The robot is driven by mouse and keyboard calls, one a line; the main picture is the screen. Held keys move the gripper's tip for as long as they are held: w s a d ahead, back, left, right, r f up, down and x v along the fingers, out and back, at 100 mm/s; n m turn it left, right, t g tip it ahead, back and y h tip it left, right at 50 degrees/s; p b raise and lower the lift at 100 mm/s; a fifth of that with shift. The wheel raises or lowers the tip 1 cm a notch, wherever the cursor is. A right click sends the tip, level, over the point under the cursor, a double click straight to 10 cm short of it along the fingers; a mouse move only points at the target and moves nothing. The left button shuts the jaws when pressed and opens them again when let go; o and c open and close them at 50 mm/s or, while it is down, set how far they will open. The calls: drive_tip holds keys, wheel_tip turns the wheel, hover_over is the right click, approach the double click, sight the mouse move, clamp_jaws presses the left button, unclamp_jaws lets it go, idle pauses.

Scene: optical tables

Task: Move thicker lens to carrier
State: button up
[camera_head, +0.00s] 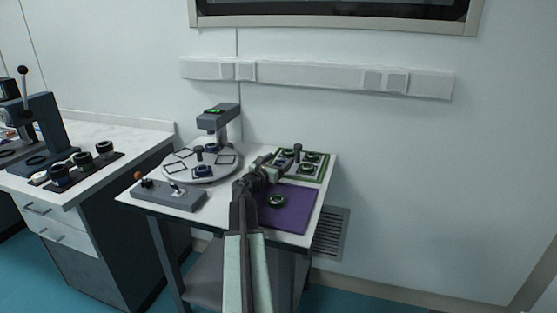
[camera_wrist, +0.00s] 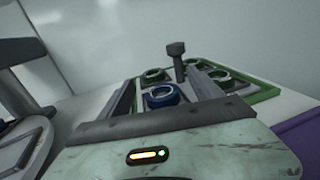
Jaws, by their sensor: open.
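My gripper (camera_head: 269,167) is open and empty over the near left part of a green-edged tray. In the wrist view its two fingers (camera_wrist: 161,80) stand apart, with a blue-ringed lens (camera_wrist: 161,97) seen between them; I cannot tell whether they touch it. Green-ringed lenses, one at the back left (camera_wrist: 154,75) and one at the right (camera_wrist: 224,78), share the tray (camera_wrist: 265,97). A dark-ringed lens (camera_head: 277,200) lies on the purple mat (camera_head: 295,217). A round plate (camera_head: 181,172) holds a blue-ringed lens (camera_head: 203,171). Which lens is thicker, and which holder is the carrier, I cannot tell.
A dark post (camera_wrist: 177,61) rises from the tray behind the lenses. A grey device with a green display (camera_head: 217,117) stands behind the round plate. A control box (camera_head: 168,194) is at the front left. A side bench (camera_head: 80,140) holds more round parts.

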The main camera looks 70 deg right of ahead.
drive_tip(key=a, duration=0.3)
drive_tip(key=w+a, duration=0.1)
drive_tip(key=a, duration=0.7)
drive_tip(key=shift+w+r, duration=0.15)
drive_tip(key=shift+w, duration=0.2)
